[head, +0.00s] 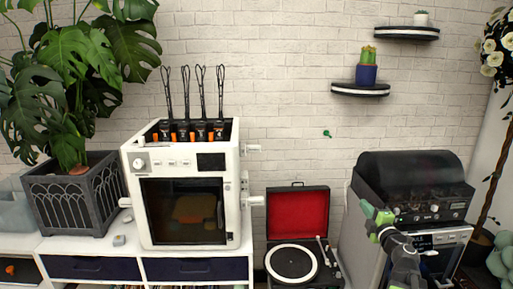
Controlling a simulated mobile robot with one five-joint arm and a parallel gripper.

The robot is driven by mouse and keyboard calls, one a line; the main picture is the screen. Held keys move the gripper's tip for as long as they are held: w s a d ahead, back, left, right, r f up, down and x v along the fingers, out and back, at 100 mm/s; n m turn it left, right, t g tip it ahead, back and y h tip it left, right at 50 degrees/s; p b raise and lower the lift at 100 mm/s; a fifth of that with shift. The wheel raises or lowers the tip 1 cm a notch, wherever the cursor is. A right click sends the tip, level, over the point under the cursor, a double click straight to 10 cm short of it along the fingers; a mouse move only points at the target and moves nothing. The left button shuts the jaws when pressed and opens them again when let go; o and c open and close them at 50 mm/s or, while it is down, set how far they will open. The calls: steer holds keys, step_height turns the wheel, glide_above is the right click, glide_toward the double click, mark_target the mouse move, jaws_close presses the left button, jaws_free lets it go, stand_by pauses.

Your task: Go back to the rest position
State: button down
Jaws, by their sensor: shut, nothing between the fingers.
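My gripper (368,210), with green and grey parts, is at the lower right in the head view. It is raised in front of the white cabinet and the dark-lidded machine, shut, with nothing in its fingers. My arm comes up from the bottom edge behind it. Whether the gripper touches anything behind it cannot be told from this one view.
A white 3D printer (245,185) stands on a white sideboard, left of an open red-lined record player (297,215). A dark-lidded machine (415,180) sits on the white cabinet. A potted plant (75,200) is at left. Wall shelves (360,90) hang above.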

steer(key=w+a+r+m+h+p, duration=0.1)
steer(key=w+a+r+m, duration=0.15)
steer(key=a, duration=0.25)
steer(key=w+a+r+m+h+p, duration=0.1)
steer(key=w+a+m, duration=0.15)
steer(key=a, duration=0.35)
steer(key=a+f+m+g+h+p, duration=0.1)
steer(key=a+f+m+g+h, duration=0.25)
steer(key=a+f+m, duration=0.3)
steer(key=s+a+f+m+g+y, duration=0.1)
steer(key=s+a+f+m+g, duration=0.2)
steer(key=s+f+g, duration=0.3)
steer(key=s+a+f+m+g+y, duration=0.2)
steer(key=s+a+f+g, duration=0.3)
steer(key=f, duration=0.4)
steer(key=s+a+f+g+y, duration=0.1)
steer(key=s+g, duration=0.1)
steer(key=s, duration=0.3)
steer(key=s+a+f+g+y, duration=0.1)
steer(key=s+a+g, duration=0.1)
steer(key=s, duration=0.4)
steer(key=shift+s+f+m, duration=0.15)
steer(key=shift+f+m, duration=0.2)
steer(key=shift+m, duration=0.1)
